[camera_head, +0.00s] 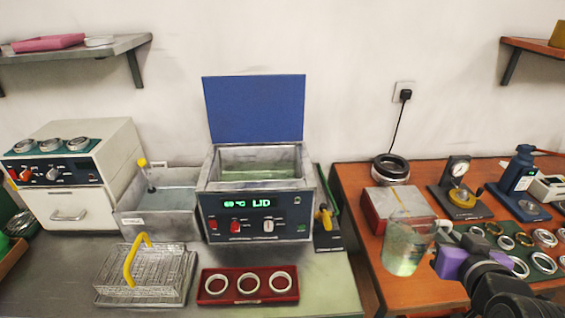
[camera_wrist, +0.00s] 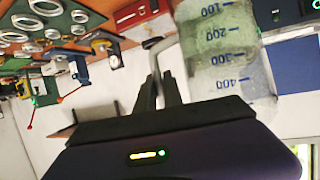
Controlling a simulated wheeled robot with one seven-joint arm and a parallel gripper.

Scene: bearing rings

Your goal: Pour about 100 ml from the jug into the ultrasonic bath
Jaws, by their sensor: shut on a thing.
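The clear jug (camera_head: 405,248) is held above the orange-brown table at right, with pale greenish liquid inside. My gripper (camera_head: 440,243) is shut on its handle at the jug's right side. In the wrist view the jug (camera_wrist: 226,50) shows blue marks from 100 to 400, and the handle runs down between my gripper's fingers (camera_wrist: 160,90). In the head view the jug looks roughly upright. The ultrasonic bath (camera_head: 256,222) stands left of the jug, apart from it. Its blue lid (camera_head: 254,108) is raised, its display reads "LID", and greenish liquid shows in its tank (camera_head: 258,172).
A red tray with three rings (camera_head: 248,300) and a wire basket with a yellow handle (camera_head: 147,273) lie before the bath. A grey tub (camera_head: 165,200) stands at its left. A narrow stand with a yellow-handled tool (camera_head: 326,220) is at its right. Gauges and rings crowd the right table.

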